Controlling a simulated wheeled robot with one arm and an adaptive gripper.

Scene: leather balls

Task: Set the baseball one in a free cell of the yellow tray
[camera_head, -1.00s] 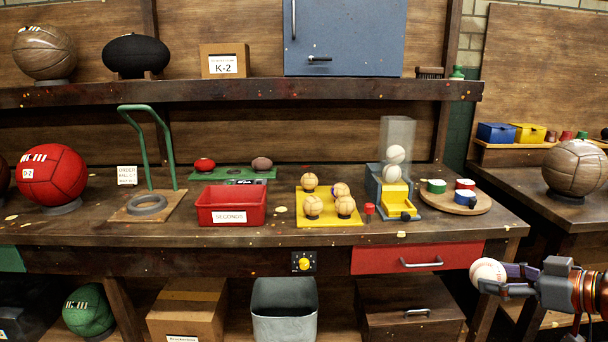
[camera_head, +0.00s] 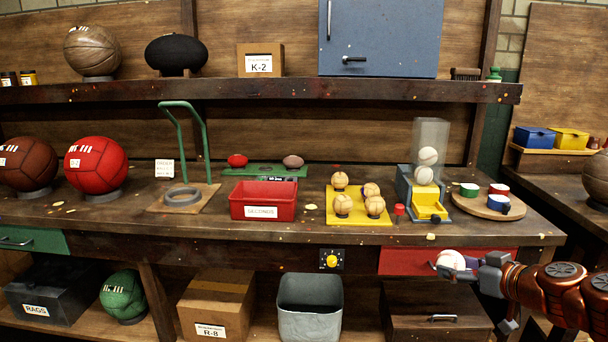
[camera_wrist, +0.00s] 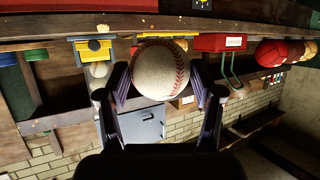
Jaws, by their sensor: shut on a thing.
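The baseball (camera_head: 451,260) is white with red stitching. My gripper (camera_head: 466,262) is shut on it at the lower right of the head view, in front of the bench's red drawer. In the wrist view the baseball (camera_wrist: 160,72) sits between both fingers. The yellow tray (camera_head: 358,219) lies on the bench, up and left of my gripper. Several tan balls stand on it, two at the front, one at the back left and one at the middle right. The back right part looks bare, though its cells are too small to make out.
A ball dispenser (camera_head: 427,180) with white balls and a yellow front stands right of the tray, with a small red-topped object (camera_head: 399,210) between them. A red bin (camera_head: 263,200) stands left of the tray. The bench edge lies between gripper and tray.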

